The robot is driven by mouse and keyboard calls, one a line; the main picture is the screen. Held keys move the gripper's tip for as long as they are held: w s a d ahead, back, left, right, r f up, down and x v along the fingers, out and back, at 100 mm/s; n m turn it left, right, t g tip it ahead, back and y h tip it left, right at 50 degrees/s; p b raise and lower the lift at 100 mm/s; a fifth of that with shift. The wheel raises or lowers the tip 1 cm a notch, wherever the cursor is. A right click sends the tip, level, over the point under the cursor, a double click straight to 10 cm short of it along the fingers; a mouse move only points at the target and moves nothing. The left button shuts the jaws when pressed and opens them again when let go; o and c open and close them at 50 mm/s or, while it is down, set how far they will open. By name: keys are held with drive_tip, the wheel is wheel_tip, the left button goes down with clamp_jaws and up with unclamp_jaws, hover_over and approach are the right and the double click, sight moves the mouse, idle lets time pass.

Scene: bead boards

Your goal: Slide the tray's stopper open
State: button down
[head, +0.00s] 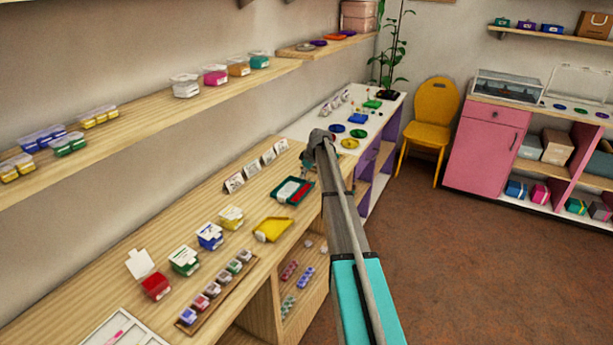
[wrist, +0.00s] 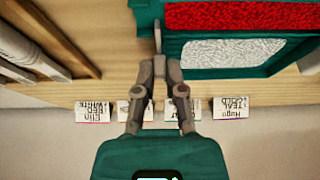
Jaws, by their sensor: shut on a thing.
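The teal tray (head: 279,199) lies on the wooden bench, with red and white beads in two sections. Its teal frame (wrist: 240,75) shows upside down at the top right in the wrist view. My gripper (wrist: 159,62) is shut on a small thin grey upright piece (wrist: 157,38) beside the tray's outer edge, which looks like the stopper's tab. The fingertips hide its lower end. In the head view my gripper (head: 308,160) is at the tray's far right end, and my arm hides the contact there.
Several name cards (head: 252,170) stand along the wall behind the tray. A yellow scoop-like tray (head: 272,230) and small bead boxes (head: 210,236) sit nearer on the bench. Coloured dishes (head: 349,143) lie on the white table beyond.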

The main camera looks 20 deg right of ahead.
drive_tip(key=c, duration=0.7)
unclamp_jaws()
drive_tip(key=shift+r, duration=0.2)
